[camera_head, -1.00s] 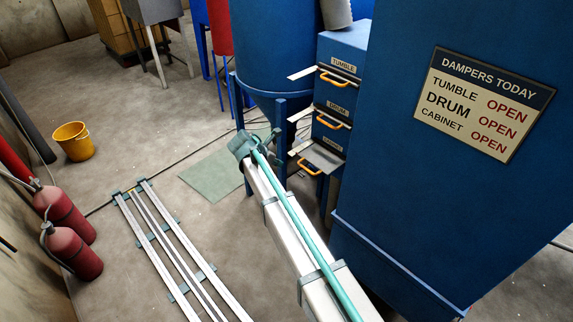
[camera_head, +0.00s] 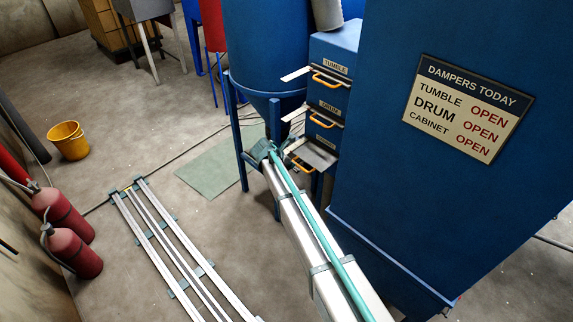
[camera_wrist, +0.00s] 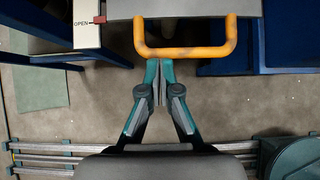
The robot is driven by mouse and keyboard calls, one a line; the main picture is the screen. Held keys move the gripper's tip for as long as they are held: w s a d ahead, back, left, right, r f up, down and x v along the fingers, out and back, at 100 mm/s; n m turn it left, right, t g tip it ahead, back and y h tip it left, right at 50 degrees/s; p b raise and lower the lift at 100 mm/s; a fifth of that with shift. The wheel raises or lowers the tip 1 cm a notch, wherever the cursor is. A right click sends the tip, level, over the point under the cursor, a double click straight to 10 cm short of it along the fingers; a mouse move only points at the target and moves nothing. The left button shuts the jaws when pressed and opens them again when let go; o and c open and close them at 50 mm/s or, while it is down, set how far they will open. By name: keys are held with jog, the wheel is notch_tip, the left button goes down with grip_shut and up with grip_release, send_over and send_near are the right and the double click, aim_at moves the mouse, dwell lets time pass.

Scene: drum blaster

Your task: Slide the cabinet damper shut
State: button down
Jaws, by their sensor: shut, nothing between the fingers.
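The cabinet damper (camera_head: 318,154) is the lowest of three stacked slides in the head view, and its grey plate sticks out of the blue housing.
The tumble (camera_head: 331,80) and drum (camera_head: 325,118) slides are above. A label plate reading OPEN (camera_wrist: 87,25) lies left of the damper in the wrist view. A sign (camera_head: 468,107) lists all three dampers as OPEN. A blue cabinet (camera_head: 400,220) stands close to the right of my arm.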

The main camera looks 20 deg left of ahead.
aim_at(310, 153)
dwell(0.3)
jog(key=w+d, duration=0.1)
jog(key=w, duration=0.2)
jog(key=w+d, duration=0.1)
jog(key=w, duration=0.2)
jog(key=w+d, duration=0.2)
jog(key=w, duration=0.2)
jog(key=shift+d, duration=0.1)
